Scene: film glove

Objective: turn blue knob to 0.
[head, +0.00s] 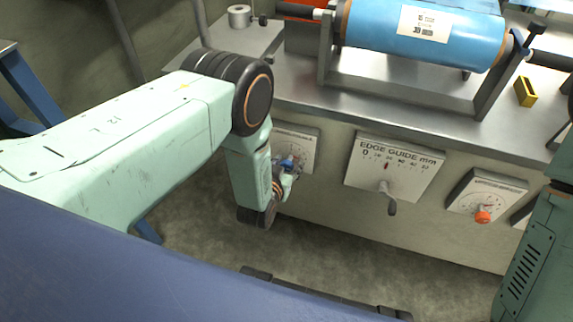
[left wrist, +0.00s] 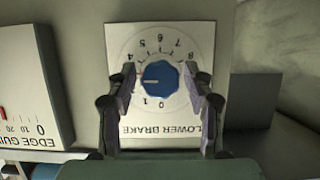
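The blue knob (left wrist: 160,78) sits on the white LOWER BRAKE dial plate (left wrist: 202,40), which is upside down in the left wrist view. A white mark on the knob points left, toward the low-number side of the scale. The nearest numerals there are hidden behind a finger; 0 and 1 show below the knob. My left gripper (left wrist: 160,88) is open, one finger on each side of the knob, with a visible gap on both sides. In the head view the blue knob (head: 287,162) is partly covered by my left gripper (head: 284,178). My right gripper is not in view.
Right of the dial are the EDGE GUIDE plate (head: 394,172) with a grey lever and a smaller dial with an orange knob (head: 483,216). A yellow block (head: 525,92) lies on the bench.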

